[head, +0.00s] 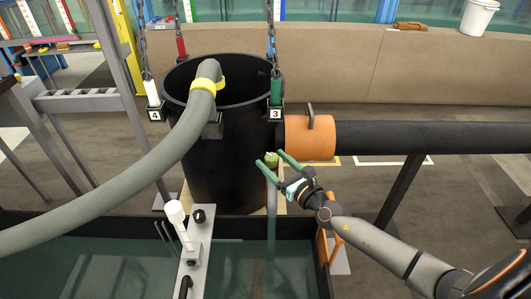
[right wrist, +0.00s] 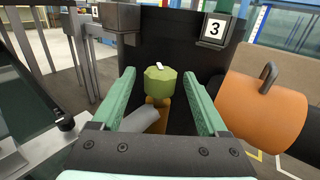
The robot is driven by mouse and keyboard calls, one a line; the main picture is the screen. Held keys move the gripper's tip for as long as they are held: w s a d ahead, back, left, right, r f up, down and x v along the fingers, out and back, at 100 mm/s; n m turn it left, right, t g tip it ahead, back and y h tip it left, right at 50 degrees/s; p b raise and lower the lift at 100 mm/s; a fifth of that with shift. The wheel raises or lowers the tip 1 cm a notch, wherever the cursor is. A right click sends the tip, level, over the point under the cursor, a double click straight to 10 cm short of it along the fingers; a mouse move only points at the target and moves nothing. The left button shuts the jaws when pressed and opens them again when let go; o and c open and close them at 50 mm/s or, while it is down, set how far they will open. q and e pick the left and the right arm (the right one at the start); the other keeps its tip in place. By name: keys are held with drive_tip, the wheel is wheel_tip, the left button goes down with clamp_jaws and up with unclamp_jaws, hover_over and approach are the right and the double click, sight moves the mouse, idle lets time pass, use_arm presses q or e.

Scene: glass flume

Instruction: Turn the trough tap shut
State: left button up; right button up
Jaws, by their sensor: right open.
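The tap shows as a faceted green knob (right wrist: 158,84) with a white mark on top, in the middle of the right wrist view. A brass-coloured body and a grey pipe show below it. In the head view the knob (head: 271,158) is small and partly hidden by my right gripper, low at the front of the black tub (head: 229,170). My right gripper (head: 269,159) is open, its two green fingers pointing toward the knob, one on each side in the wrist view. Gaps show between knob and fingers; I see no contact. My left gripper is out of view.
An orange pipe collar (head: 308,138) with a handle is close right of the gripper. Chains hang at the tub, beside plates 3 and 4. A thick grey hose (head: 150,165) enters the tub. A white-handled fitting (head: 177,219) stands on the trough's (head: 118,275) metal plate.

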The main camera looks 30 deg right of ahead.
drive_tip(key=shift+w+a, duration=0.2)
drive_tip(key=shift+w, duration=0.9)
drive_tip(key=shift+w+a, duration=0.15)
drive_tip(key=shift+w, duration=0.9)
clamp_jaws()
